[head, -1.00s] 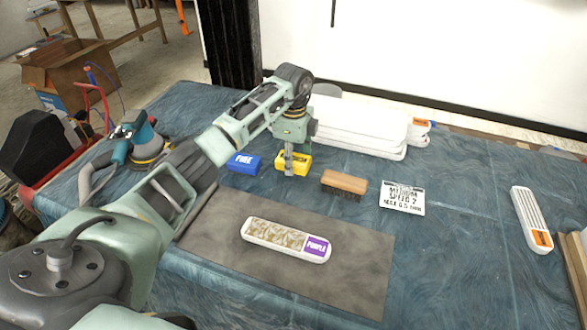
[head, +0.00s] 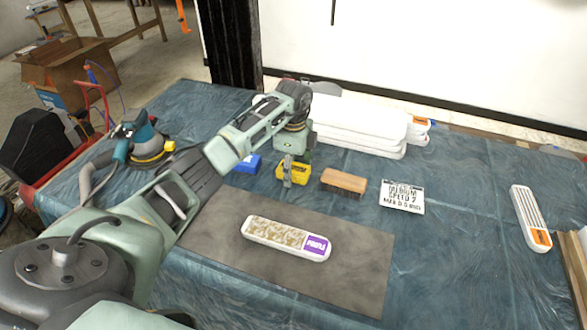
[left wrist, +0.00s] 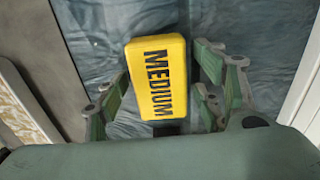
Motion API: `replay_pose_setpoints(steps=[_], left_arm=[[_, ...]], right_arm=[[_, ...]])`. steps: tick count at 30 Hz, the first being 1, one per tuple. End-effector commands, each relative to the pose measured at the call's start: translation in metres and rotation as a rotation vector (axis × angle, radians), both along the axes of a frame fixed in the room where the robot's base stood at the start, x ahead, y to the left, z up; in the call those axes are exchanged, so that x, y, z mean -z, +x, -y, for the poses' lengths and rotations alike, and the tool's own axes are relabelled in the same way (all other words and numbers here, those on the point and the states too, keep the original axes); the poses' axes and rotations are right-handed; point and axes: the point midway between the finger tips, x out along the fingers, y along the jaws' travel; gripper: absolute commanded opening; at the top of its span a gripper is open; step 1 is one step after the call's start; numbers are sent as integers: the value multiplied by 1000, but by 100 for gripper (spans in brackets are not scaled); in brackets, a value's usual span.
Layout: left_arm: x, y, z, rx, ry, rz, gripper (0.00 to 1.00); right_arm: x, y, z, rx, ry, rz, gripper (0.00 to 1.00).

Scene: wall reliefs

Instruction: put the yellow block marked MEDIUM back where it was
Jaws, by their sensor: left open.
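The yellow block marked MEDIUM (head: 294,172) rests on the blue sheet-covered table, between a blue block (head: 248,164) and a wooden brush (head: 343,182). In the left wrist view the yellow block (left wrist: 157,77) lies between my left gripper's fingers, its lettering facing the camera. My left gripper (head: 288,182) is open around it, with a visible gap on the right side in the wrist view (left wrist: 160,106). In the head view the gripper hides part of the block. My right gripper is not in view.
A white sanding block with a purple label (head: 287,238) lies on a grey mat (head: 345,278) in front. A white card (head: 402,197) lies right of the brush. White stacked panels (head: 360,132) stand behind; a sander (head: 140,145) is at left.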

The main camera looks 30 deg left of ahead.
Motion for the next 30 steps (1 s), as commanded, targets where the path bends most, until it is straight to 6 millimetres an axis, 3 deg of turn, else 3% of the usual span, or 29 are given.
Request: replay_pose_setpoints(steps=[5, 10, 21, 30], left_arm=[[-1, 0, 0, 0, 0, 0, 62], [-13, 1, 0, 0, 1, 3, 62], [-90, 1, -1, 0, 1, 4, 62], [-122, 0, 0, 0, 0, 0, 62]], right_arm=[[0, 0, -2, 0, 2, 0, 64], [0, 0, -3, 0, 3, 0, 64], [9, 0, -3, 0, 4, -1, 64], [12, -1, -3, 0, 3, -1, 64]])
